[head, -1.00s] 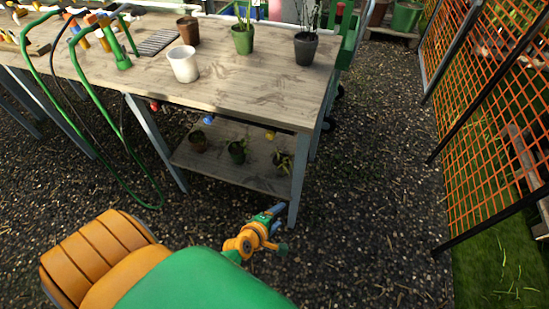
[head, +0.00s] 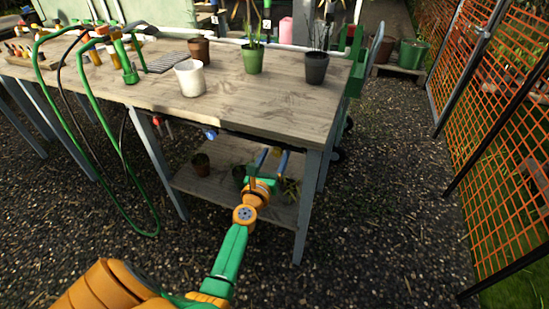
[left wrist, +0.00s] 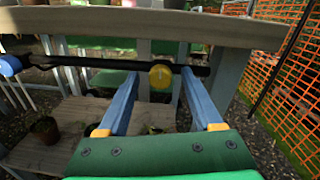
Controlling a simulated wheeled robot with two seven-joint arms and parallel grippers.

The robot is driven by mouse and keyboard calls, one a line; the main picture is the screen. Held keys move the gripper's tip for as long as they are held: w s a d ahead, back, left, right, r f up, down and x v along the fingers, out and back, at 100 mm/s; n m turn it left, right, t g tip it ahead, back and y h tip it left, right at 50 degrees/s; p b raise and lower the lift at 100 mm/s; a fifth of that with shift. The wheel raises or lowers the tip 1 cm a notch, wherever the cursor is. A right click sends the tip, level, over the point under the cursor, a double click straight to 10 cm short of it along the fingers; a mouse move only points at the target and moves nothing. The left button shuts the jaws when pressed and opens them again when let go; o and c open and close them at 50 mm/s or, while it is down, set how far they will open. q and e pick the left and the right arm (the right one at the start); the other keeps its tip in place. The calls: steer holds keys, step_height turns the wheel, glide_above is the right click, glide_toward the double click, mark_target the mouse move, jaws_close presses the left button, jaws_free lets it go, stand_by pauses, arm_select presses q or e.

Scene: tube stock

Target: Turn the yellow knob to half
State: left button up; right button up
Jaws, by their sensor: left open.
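The yellow knob (left wrist: 160,77) sits on a dark bar under the bench top's front edge. In the left wrist view it shows centred between my two blue fingers, with a pale mark low on its face. My left gripper (head: 272,157) is open, in front of the bench's right part and below the top. The fingers stand apart on either side of the knob in the picture; whether their tips reach around it I cannot tell. In the head view the knob is mostly hidden by the gripper. My right gripper is not in view.
A blue knob (head: 210,133) and a red knob (head: 157,120) sit further left under the edge. The lower shelf (head: 215,188) holds small potted plants. The bench top (head: 240,103) carries pots. A green hose (head: 121,190) hangs at left. An orange mesh fence (head: 500,130) stands right.

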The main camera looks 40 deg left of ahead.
arm_select(q)
jaws_close()
steer(key=shift+m, duration=0.3)
steer(key=m+b, duration=0.1)
steer(key=m, duration=0.2)
steer(key=shift+f+m, duration=0.1)
steer(key=shift+m, duration=0.2)
steer(key=m, duration=0.4)
steer(key=shift+d+m+b, duration=0.1)
steer(key=shift+m+b, duration=0.25)
steer(key=shift+m, duration=0.05)
steer(key=m, duration=0.4)
steer(key=shift+m+t, duration=0.4)
steer(key=shift+m+h, duration=0.4)
steer(key=shift+m, duration=1.9)
steer(key=shift+f, duration=0.1)
